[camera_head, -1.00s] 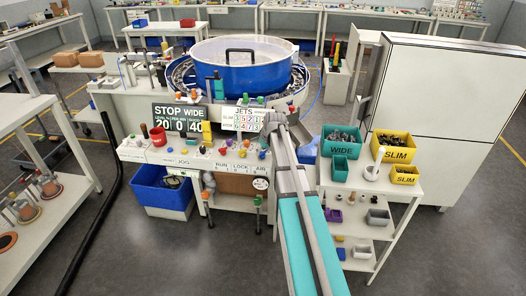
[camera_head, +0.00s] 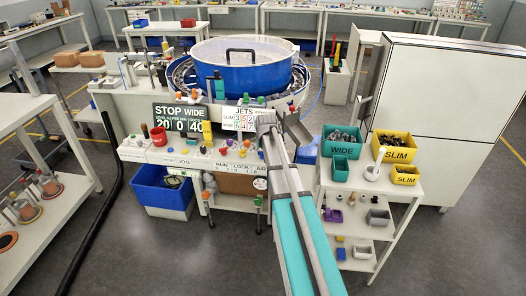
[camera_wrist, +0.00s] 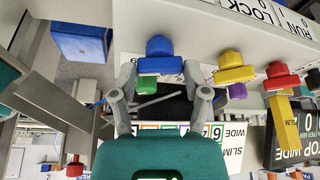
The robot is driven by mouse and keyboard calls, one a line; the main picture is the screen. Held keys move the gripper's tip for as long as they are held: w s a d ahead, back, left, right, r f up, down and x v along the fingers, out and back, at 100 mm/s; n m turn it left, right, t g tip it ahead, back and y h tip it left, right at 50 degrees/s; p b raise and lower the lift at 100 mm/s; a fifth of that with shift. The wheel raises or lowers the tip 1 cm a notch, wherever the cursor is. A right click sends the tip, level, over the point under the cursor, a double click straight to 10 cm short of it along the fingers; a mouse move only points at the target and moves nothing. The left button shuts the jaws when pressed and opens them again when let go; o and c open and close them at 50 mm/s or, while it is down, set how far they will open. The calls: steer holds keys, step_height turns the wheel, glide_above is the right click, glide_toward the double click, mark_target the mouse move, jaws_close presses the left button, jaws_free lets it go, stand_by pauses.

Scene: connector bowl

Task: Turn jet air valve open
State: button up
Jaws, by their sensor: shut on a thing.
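The jet air valve appears to be the blue knob (camera_wrist: 158,66) in the wrist view, with a wide blue bar below a rounded cap. It stands on the pale front panel (camera_wrist: 200,40), near the yellow and red knobs. My gripper (camera_wrist: 160,76) has its two fingertips at the ends of the blue bar and is shut on it. A small green part (camera_wrist: 147,82) shows just below the bar. In the head view my arm (camera_head: 270,135) covers the blue knob, so its angle cannot be told there.
A yellow knob (camera_wrist: 233,68) and a red knob (camera_wrist: 281,76) sit beside the valve. The JETS board (camera_head: 240,118) stands behind the panel. A grey chute (camera_head: 297,130) is right of my arm. A shelf cart (camera_head: 375,180) with bins stands further right.

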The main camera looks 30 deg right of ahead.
steer(key=m+h, duration=0.1)
steer(key=m, duration=0.2)
steer(key=m+g+h, duration=0.1)
steer(key=m, duration=0.3)
steer(key=shift+w+a+g, duration=0.2)
steer(key=shift+g, duration=0.1)
steer(key=m+g, duration=0.1)
steer(key=m, duration=0.2)
steer(key=m+h, duration=0.1)
steer(key=m, duration=0.1)
steer(key=shift+w+a+m+g, duration=0.1)
steer(key=shift+m+g, duration=0.3)
steer(key=o, duration=1.2)
steer(key=shift+c, duration=0.2)
steer(key=shift+n, duration=0.3)
